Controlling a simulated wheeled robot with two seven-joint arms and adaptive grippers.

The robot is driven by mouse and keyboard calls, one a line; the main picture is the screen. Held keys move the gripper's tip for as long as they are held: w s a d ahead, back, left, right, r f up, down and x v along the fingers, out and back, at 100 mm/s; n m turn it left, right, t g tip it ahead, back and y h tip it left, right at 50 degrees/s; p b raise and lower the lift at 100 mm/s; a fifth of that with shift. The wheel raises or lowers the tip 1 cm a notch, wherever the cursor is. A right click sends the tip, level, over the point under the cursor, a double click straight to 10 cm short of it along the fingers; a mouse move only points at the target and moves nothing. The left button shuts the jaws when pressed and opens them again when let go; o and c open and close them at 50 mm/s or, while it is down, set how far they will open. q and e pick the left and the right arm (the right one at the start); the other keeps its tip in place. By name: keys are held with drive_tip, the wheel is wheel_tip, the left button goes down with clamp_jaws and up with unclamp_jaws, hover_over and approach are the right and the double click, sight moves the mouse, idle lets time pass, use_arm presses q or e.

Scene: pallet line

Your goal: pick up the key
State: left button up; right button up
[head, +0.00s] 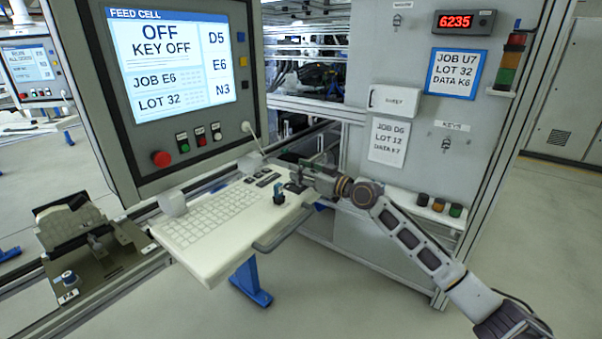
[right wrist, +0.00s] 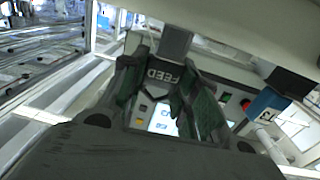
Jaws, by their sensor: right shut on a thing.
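My right gripper (head: 298,177) reaches in from the right, over the right end of the keyboard shelf (head: 215,254). In the right wrist view its green-padded fingers (right wrist: 167,82) are shut on the key, whose dark head (right wrist: 163,74) reads FEED upside down. A grey block shows just beyond the key; I cannot tell whether they touch. In the head view the key is too small and covered to make out. My left gripper is not in view.
A small dark-blue knob (head: 279,194) stands on the shelf close to my right gripper. The feed cell screen (head: 170,62) reads KEY OFF. A KEYS label (head: 452,126) and hook are on the grey cabinet. A dark fixture (head: 80,232) stands at the lower left.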

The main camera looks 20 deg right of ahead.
drive_tip(key=shift+r+b, duration=0.75)
drive_tip(key=shift+r, duration=4.25)
drive_tip(key=shift+f, duration=0.1)
